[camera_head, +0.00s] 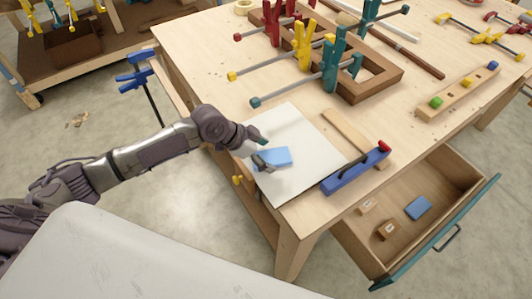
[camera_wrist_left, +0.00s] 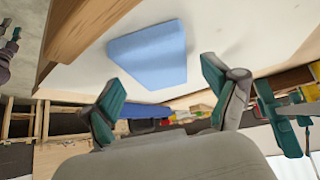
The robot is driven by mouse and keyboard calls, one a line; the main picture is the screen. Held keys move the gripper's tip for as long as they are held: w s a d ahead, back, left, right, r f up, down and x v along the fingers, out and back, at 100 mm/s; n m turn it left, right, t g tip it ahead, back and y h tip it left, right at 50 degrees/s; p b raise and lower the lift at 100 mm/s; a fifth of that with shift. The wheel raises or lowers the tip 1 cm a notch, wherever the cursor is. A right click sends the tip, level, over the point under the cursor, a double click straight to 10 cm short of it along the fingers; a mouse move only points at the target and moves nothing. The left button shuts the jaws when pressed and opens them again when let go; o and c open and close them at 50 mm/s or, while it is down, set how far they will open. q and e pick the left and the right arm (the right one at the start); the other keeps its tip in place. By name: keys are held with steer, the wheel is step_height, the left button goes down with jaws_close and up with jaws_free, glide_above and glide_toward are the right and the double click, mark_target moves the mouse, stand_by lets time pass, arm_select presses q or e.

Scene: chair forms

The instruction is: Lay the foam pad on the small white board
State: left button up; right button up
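The blue foam pad (camera_head: 275,157) lies on the small white board (camera_head: 308,158), towards its left part. In the left wrist view the pad (camera_wrist_left: 150,53) rests against the white board surface (camera_wrist_left: 225,35), beyond the fingertips. My left gripper (camera_head: 260,149) is over the board's left side, at the pad's left end. Its two teal-padded fingers (camera_wrist_left: 162,85) are spread apart with nothing between them. The pad looks clear of both fingers in the wrist view. My right gripper is in neither view.
A blue plane-like tool (camera_head: 355,172) and a wooden strip (camera_head: 345,132) lie along the board's right side. Clamps on a wooden frame (camera_head: 355,85) stand behind. An open drawer (camera_head: 400,230) at the front right holds small blocks and a blue piece (camera_head: 418,207).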

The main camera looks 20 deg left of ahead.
arm_select(q)
steer(key=v, duration=1.2)
